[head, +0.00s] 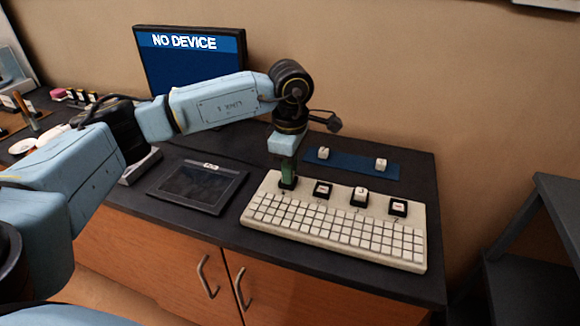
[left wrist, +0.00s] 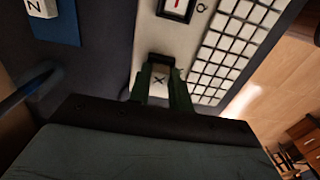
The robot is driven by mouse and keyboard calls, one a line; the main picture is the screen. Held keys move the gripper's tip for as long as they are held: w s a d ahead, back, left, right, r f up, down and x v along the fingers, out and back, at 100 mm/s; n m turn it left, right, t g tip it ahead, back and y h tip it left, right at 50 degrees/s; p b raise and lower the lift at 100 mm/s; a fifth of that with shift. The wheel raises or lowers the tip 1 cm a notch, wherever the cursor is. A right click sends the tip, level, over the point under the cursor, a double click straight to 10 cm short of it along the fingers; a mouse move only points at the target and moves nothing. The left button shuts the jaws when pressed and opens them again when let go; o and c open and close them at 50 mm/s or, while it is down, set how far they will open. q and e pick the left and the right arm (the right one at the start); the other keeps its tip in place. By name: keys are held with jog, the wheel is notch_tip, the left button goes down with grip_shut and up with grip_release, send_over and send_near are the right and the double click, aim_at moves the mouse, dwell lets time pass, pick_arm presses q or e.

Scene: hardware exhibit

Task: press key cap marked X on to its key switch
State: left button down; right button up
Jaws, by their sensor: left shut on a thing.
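The key cap marked X (left wrist: 160,79) is white and sits between the fingers of my left gripper (left wrist: 162,92) in the left wrist view. My left gripper (head: 288,182) is shut on it and points down at the leftmost switch place on the back strip of the white keyboard (head: 335,236). The fingers hide the cap and that switch in the head view, so I cannot tell whether the cap is seated. My right gripper is not in view.
Three dark switch sockets (head: 359,196) stand to the right on the keyboard. A blue mat (head: 342,168) behind holds two white caps (head: 381,164). A dark tablet (head: 198,185) lies left of the keyboard, and a monitor (head: 190,62) stands at the back.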

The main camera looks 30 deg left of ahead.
pick_arm(q)
jog(key=c, duration=0.7)
grip_release()
jog(key=shift+r+p, duration=2.55)
jog(key=shift+r, duration=0.95)
